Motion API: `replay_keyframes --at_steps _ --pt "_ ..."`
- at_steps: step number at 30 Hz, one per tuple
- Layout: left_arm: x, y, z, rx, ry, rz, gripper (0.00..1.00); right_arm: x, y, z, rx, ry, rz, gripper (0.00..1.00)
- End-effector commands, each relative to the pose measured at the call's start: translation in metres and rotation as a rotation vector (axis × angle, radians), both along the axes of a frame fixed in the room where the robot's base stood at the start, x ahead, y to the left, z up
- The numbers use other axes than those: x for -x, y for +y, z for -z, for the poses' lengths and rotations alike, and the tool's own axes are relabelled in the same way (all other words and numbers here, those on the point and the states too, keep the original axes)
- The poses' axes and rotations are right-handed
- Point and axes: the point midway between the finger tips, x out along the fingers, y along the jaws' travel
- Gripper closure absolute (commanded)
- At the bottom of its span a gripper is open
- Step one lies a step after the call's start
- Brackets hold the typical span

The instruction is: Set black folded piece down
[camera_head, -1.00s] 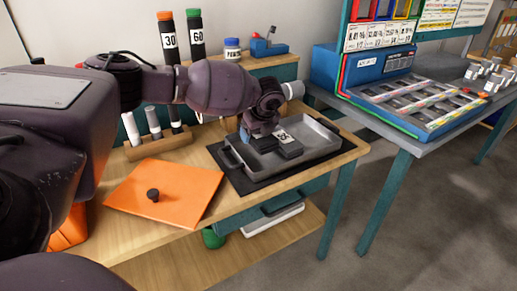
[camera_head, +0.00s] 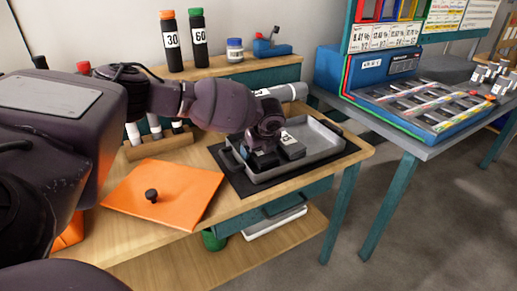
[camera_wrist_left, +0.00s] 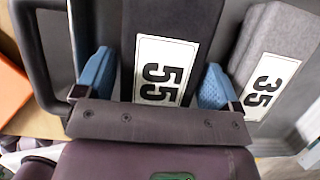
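The black folded piece (camera_wrist_left: 170,25), with a white label reading 55, lies between the two blue fingers of my left gripper (camera_wrist_left: 156,82) in the left wrist view. In the head view my left gripper (camera_head: 264,146) is low inside the grey tray (camera_head: 322,139), and the piece (camera_head: 264,160) is at tray-floor height, partly hidden by the wrist. Whether its whole underside touches the tray cannot be told. My right gripper is not in view.
The tray stands on a black mat (camera_head: 240,186). An orange sheet with a black knob (camera_head: 178,190) lies left. Bottles (camera_head: 198,45) stand behind. The tray's right part is free.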

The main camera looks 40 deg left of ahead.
Motion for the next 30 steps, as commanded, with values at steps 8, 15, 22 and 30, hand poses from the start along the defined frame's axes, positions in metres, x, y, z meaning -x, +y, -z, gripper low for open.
replay_keyframes --at_steps 8,15,22,30 --pt "0.000 0.000 0.000 0.000 0.000 0.000 0.00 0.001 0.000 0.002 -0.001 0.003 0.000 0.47" --pt "0.001 -0.004 -0.016 0.001 -0.005 0.001 0.00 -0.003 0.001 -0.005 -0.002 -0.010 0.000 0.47" --pt "0.007 -0.019 -0.058 0.002 -0.009 0.002 0.00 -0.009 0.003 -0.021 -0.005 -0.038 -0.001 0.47" --pt "0.014 -0.036 -0.100 0.002 -0.007 0.001 0.00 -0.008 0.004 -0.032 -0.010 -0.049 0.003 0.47"
